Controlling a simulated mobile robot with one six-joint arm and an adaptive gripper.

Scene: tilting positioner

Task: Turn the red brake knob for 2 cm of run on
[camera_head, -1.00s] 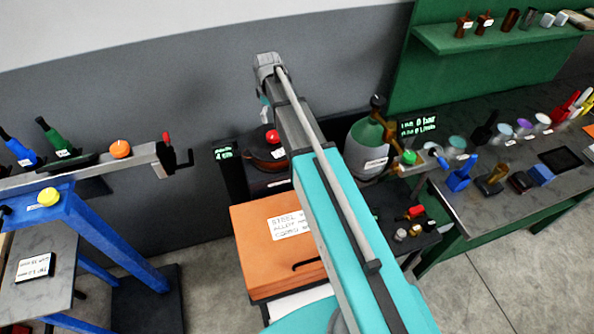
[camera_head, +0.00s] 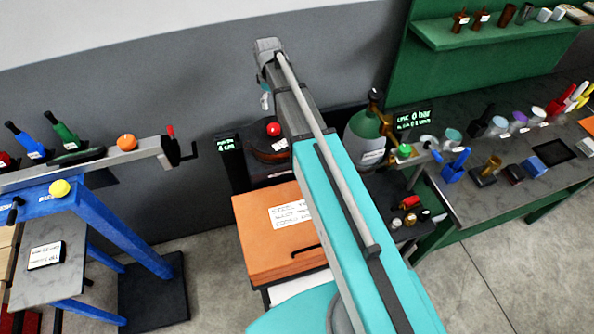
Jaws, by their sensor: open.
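A round red knob (camera_head: 274,129) sits on top of a dark, rounded unit (camera_head: 268,148) behind the orange cabinet. I take it for the brake knob. A small black display (camera_head: 227,145) with green text, seemingly reading 4 cm, stands just left of it. My arm reaches from the bottom of the picture up past the knob's right side. My gripper (camera_head: 265,102) hangs below the wrist, small and partly hidden, above and slightly left of the knob and apart from it in the picture. Its fingers are hard to make out.
An orange cabinet (camera_head: 268,245) stands in front of the knob. A green gas bottle (camera_head: 362,135) stands right of my arm, beside another display (camera_head: 412,119). A blue frame (camera_head: 130,240) with a grey beam is at left. A cluttered bench (camera_head: 470,190) is at right.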

